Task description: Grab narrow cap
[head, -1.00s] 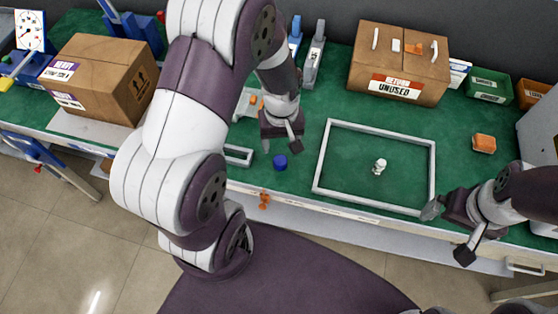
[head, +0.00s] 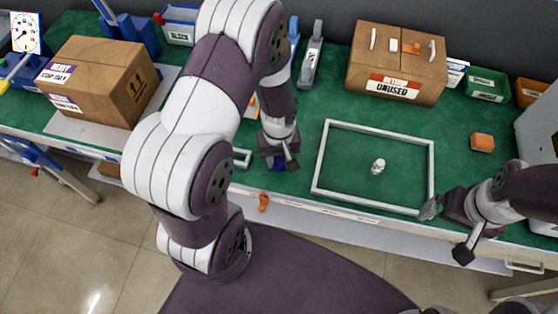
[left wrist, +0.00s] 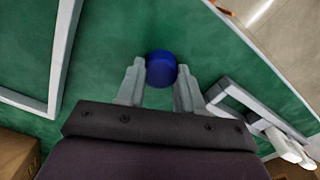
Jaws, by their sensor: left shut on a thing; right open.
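A round blue cap (head: 278,167) stands on the green bench top, left of the grey frame, mostly hidden by my left gripper (head: 280,160) in the head view. In the left wrist view the blue cap (left wrist: 161,69) sits between the two fingertips of my left gripper (left wrist: 160,82), which is shut on it. A small white pump-like piece (head: 378,167) stands inside the grey frame (head: 322,155). My right gripper (head: 446,231) is open and empty near the bench's front edge, by the frame's lower right corner.
A closed cardboard box (head: 97,82) is at the left and another box (head: 397,62) at the back. Green (head: 487,86) and orange bins stand at the back right. An orange block (head: 482,142) lies right of the frame.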

